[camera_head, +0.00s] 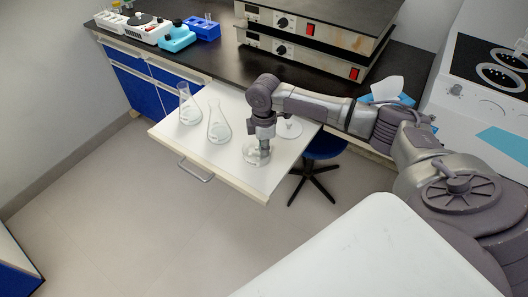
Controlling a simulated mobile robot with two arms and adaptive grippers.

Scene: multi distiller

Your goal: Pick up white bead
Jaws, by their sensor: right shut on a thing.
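My right gripper (264,152) points straight down over a small clear glass dish (250,161) on the white pull-out board (180,135). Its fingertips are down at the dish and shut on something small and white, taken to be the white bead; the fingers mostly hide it. Whitish contents show faintly in the dish, too small to tell apart. My left gripper is not in view.
Two glass flasks (218,128) (188,108) stand on the board left of the gripper. A clear round glass item (289,127) lies behind the arm. Hot-plate units (310,40) stand on the black bench; a blue stool (322,150) is beside the board.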

